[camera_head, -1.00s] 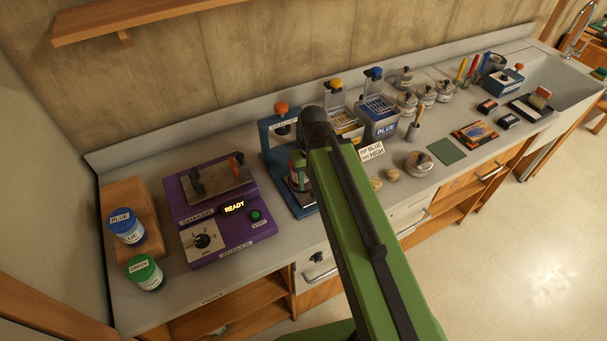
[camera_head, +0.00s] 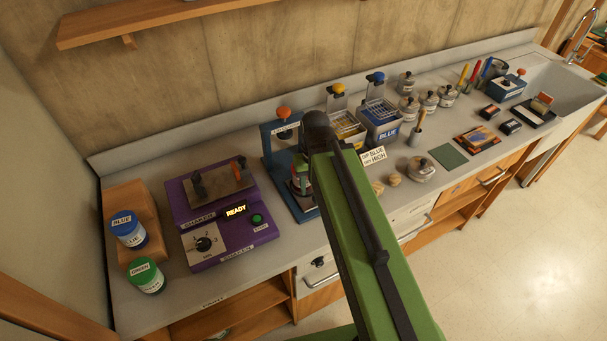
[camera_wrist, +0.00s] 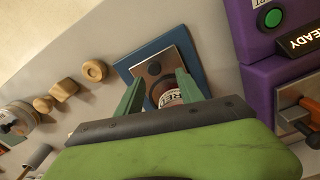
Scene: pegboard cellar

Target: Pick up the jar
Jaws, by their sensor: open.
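A jar with a white label reading partly "RE" (camera_wrist: 168,98) stands on the blue press with an orange knob (camera_head: 283,113). In the wrist view it sits between the two green fingers of my gripper (camera_wrist: 159,78), which are open on either side of it. I cannot tell whether either finger touches it. The lower part of the jar is hidden by my gripper body. In the head view my arm covers most of the jar and the gripper.
The purple shaker reading READY (camera_head: 230,238) stands left of the press. Blue-lidded (camera_head: 129,229) and green-lidded (camera_head: 146,275) jars are at the far left. A blue rack (camera_head: 380,122), a sign (camera_head: 373,157) and round knobs (camera_head: 394,179) are to the right.

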